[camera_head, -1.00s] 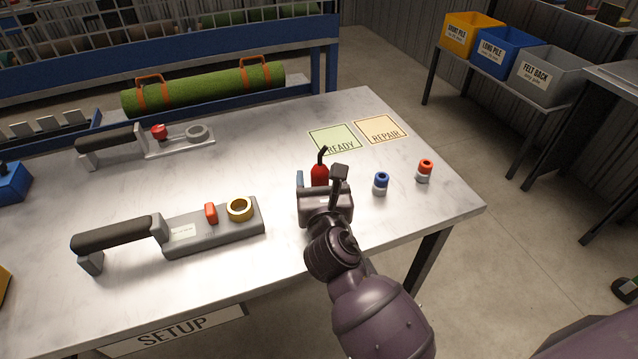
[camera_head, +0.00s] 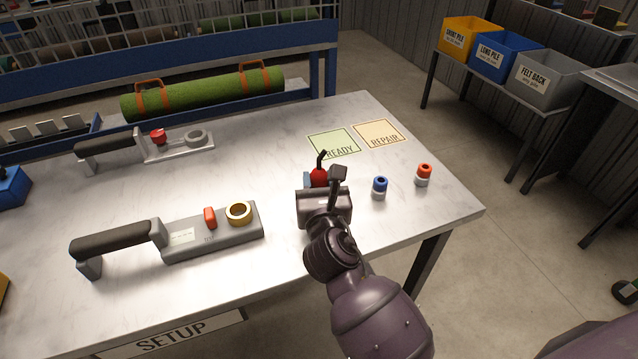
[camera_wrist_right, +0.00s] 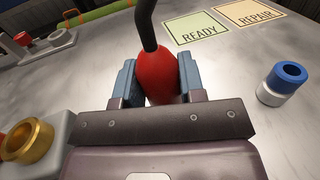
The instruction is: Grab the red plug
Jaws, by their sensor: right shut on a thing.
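The red plug (camera_head: 318,176) is a rounded red body with a bent black stem on top. It stands upright at the middle right of the table. In the right wrist view the red plug (camera_wrist_right: 155,75) sits between the two blue fingers of my right gripper (camera_wrist_right: 160,85), which is shut on it. In the head view my right gripper (camera_head: 320,186) covers the plug's lower part. I cannot tell whether the plug touches the table. My left gripper is not in view.
A blue-topped piece (camera_head: 380,187) and a red-topped piece (camera_head: 424,175) stand to the right. A grey handled tool with a brass ring (camera_head: 239,213) lies to the left. Another handled tool (camera_head: 180,144) lies behind it. READY (camera_head: 334,144) and REPAIR (camera_head: 379,134) cards lie behind the plug.

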